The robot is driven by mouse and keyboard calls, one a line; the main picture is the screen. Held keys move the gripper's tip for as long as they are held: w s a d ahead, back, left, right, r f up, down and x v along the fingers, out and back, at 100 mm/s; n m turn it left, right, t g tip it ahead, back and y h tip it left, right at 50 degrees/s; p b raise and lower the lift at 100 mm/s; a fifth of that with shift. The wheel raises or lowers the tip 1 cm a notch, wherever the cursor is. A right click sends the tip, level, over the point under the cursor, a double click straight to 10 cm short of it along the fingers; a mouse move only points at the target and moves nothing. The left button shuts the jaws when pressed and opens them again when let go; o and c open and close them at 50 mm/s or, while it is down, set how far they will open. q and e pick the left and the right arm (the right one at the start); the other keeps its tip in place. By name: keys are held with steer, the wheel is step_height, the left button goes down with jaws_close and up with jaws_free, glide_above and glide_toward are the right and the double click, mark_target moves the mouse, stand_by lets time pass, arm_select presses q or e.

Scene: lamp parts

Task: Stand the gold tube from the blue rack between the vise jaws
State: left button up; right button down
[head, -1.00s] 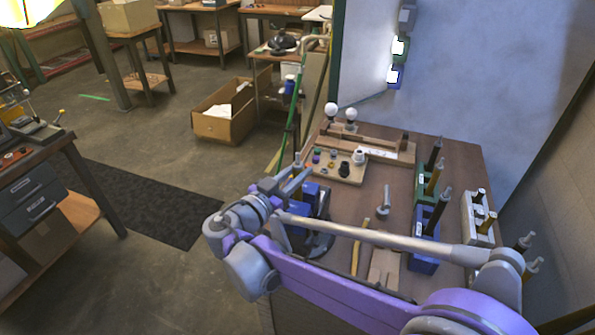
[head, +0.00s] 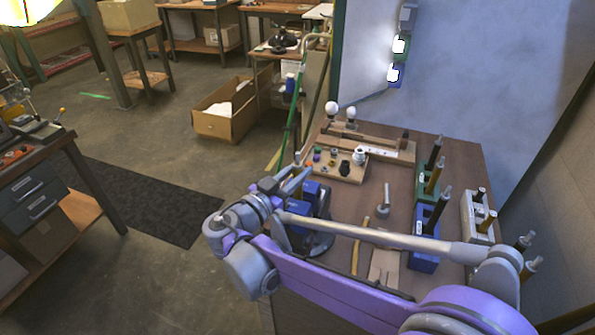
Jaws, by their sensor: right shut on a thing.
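The tube's body and lower end are hidden. My left gripper is not in view.
A green rack (head: 421,186) and a white rack (head: 467,215) hold more upright tubes near the blue rack. A wooden board (head: 322,171) with small parts lies behind the vise. A wooden block (head: 385,265) and a grey-headed tool (head: 384,208) lie mid-bench.

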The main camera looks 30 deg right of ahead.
steer(key=shift+f+b, duration=0.3)
steer(key=shift+f, duration=0.2)
steer(key=c, duration=0.6)
jaws_free()
steer(key=v, duration=1.1)
